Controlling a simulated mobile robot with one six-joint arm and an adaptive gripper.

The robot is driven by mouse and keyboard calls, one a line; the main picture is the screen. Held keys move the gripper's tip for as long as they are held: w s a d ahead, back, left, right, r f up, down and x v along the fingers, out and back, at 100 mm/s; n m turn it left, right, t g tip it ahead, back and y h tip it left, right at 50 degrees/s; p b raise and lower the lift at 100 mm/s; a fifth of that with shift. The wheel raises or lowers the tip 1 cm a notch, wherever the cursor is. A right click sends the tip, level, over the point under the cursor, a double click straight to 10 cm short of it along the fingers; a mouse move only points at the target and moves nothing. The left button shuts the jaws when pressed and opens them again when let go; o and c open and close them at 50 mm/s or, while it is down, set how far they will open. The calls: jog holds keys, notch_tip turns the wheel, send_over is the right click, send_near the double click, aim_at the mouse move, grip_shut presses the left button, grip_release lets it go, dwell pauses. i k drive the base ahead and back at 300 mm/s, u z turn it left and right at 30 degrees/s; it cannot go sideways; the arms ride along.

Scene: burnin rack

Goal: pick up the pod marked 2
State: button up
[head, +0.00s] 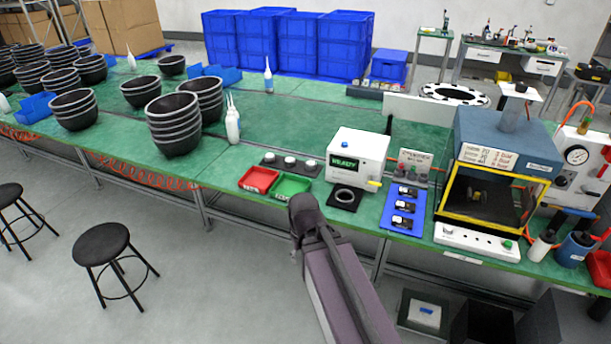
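Two groups of small items could be the pods, and no number 2 can be read on any. A dark strip (270,166) on the green bench holds three round items with pale tops: left (268,157), middle (290,161) and right (311,164). A blue tray (388,216) to their right holds three small dark blocks with white patches: back (408,190), middle (404,207) and front (401,221). My arm reaches up from the bottom edge, its rounded dark end in front of the bench edge. No gripper fingers show.
A red bin (259,180) and a green bin (291,187) sit at the front edge. A white box reading READY (357,158) stands beside them. A yellow-framed chamber (490,195) stands right of the blue tray. Stacked black bowls (174,124) fill the left bench.

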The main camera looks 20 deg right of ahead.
aim_at(311, 165)
jog(key=u, duration=0.4)
jog(key=k, duration=1.05)
jog(key=u, duration=0.35)
jog(key=i, duration=1.4)
jog(key=z, duration=0.6)
jog(key=i, duration=0.7)
jog(key=z, duration=0.3)
